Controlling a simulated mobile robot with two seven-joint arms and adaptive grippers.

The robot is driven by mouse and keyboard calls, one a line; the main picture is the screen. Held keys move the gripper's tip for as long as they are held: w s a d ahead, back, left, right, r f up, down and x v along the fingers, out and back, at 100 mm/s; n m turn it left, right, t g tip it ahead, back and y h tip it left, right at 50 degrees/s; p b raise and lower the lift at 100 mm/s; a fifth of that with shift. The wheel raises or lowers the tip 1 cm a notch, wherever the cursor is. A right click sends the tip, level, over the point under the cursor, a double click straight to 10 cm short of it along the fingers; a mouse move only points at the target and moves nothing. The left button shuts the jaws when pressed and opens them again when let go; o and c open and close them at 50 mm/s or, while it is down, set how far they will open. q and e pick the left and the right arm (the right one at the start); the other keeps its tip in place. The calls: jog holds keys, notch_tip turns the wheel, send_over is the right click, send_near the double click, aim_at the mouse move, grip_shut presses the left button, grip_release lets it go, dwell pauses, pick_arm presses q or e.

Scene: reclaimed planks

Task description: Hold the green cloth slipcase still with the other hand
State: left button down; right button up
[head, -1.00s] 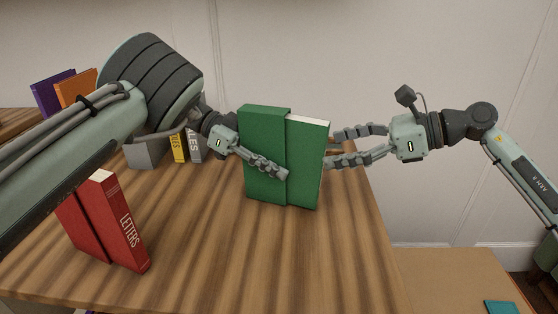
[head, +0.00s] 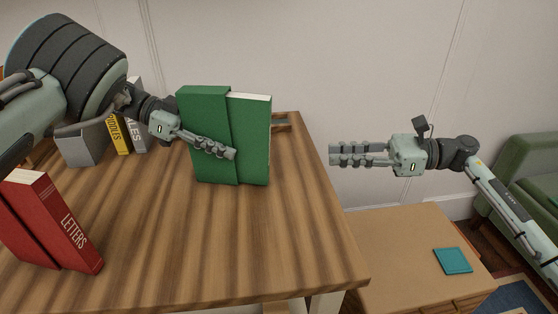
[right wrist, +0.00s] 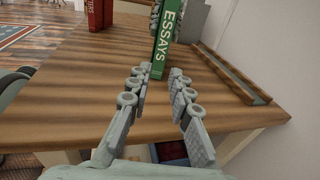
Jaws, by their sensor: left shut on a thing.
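The green cloth slipcase (head: 207,112) stands upright on the wooden table. A green book (head: 252,135) with pale page edges sits partly out of its right side. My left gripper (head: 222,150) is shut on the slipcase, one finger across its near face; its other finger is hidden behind. My right gripper (head: 340,155) is in the air right of the book, apart from it, open and empty. In the right wrist view the book's spine (right wrist: 166,40), lettered ESSAYS, shows beyond the fingertips (right wrist: 157,75).
Red books (head: 50,225), one lettered LETTERS, stand at the table's front left. A grey block (head: 82,145) and yellow (head: 119,133) and grey (head: 137,125) books stand behind. A wooden tray (right wrist: 235,75) lies near the table edge. A lower cabinet (head: 400,240) holds a teal item (head: 452,260).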

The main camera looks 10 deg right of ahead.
pick_arm(q)
jog(key=shift+r, duration=0.1)
pick_arm(e)
jog(key=f, duration=0.1)
jog(key=d+f, duration=0.1)
jog(key=f, duration=0.1)
jog(key=shift+s+d+m+t+y, duration=0.25)
jog(key=shift+s+m+t+y, duration=0.05)
jog(key=shift+s+t, duration=0.1)
grip_shut()
send_near(269, 162)
jog(key=x, duration=0.7)
jog(key=x, duration=0.3)
jog(key=shift+w+a, duration=0.1)
jog(key=shift+a, duration=0.05)
jog(key=v, duration=1.4)
jog(key=shift+f, duration=0.15)
